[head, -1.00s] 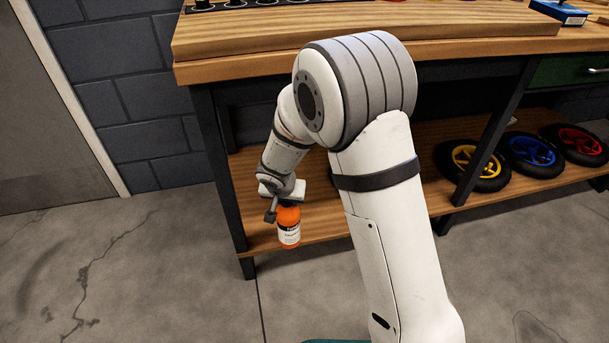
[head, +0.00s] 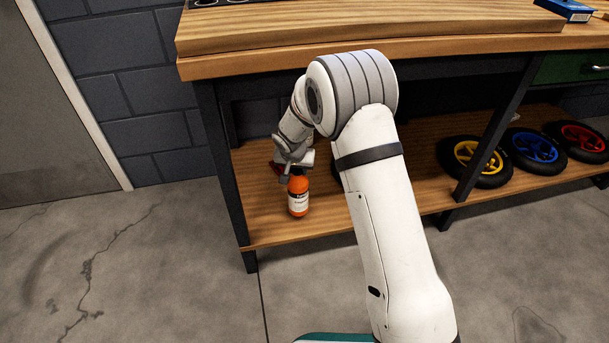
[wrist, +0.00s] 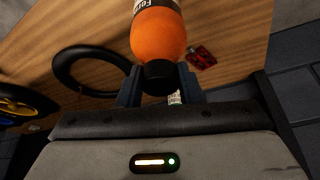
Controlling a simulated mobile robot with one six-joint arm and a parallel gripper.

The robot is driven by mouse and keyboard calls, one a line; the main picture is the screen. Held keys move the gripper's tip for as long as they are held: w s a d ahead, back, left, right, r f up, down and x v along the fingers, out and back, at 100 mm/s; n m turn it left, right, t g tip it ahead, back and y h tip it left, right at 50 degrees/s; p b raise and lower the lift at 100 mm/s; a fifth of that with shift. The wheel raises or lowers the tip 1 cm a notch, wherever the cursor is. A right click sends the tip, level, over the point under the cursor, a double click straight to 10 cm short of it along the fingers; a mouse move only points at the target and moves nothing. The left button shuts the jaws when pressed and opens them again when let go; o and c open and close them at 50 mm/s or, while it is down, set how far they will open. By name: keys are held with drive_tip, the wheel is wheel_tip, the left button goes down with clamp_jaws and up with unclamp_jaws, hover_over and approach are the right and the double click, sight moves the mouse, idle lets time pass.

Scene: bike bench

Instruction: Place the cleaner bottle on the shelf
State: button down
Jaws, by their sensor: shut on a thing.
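The cleaner bottle (head: 299,196) is orange with a white label and a black cap. My gripper (head: 298,170) is shut on it near the cap, and the bottle hangs upright below. In the wrist view the orange bottle (wrist: 158,38) shows close up, its black neck between the fingers of my gripper (wrist: 160,85). The wooden lower shelf (head: 270,226) of the bench lies behind and under the bottle in the head view. I cannot tell whether the bottle's base touches the shelf or is just above it.
Wheels with yellow (head: 478,158), blue (head: 533,147) and red (head: 583,137) hubs lie on the shelf at right. A small red item (wrist: 201,57) and a black tyre (wrist: 85,70) show in the wrist view. The bench top (head: 370,48) overhangs the shelf. A dark leg (head: 228,180) stands at left.

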drive_tip(key=shift+f+b, duration=0.4)
drive_tip(key=shift+f, duration=0.8)
drive_tip(key=c, duration=1)
unclamp_jaws()
